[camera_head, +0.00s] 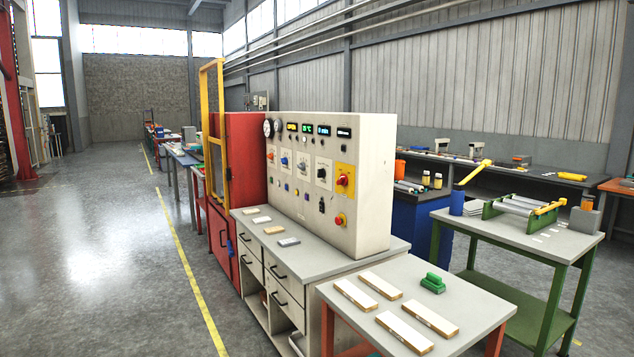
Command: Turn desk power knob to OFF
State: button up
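The control desk (375,190) is a beige panel standing on a grey worktop, right of the red press. On the panel's right side is a red rotary knob (342,181) on a yellow plate, which looks like the power knob. Its exact pointing direction is too small to read. A red round button (340,220) on a yellow base is below the red knob. The small displays (308,127) above are lit. My gripper is not in view.
The red press (245,150) with a yellow frame (203,130) stands left of the desk. A green-framed bench (520,230) is farther right. The floor at left is open.

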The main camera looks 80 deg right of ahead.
aim_at(343, 180)
jog(key=z, duration=0.55)
jog(key=i, duration=1.05)
jog(key=z, duration=0.95)
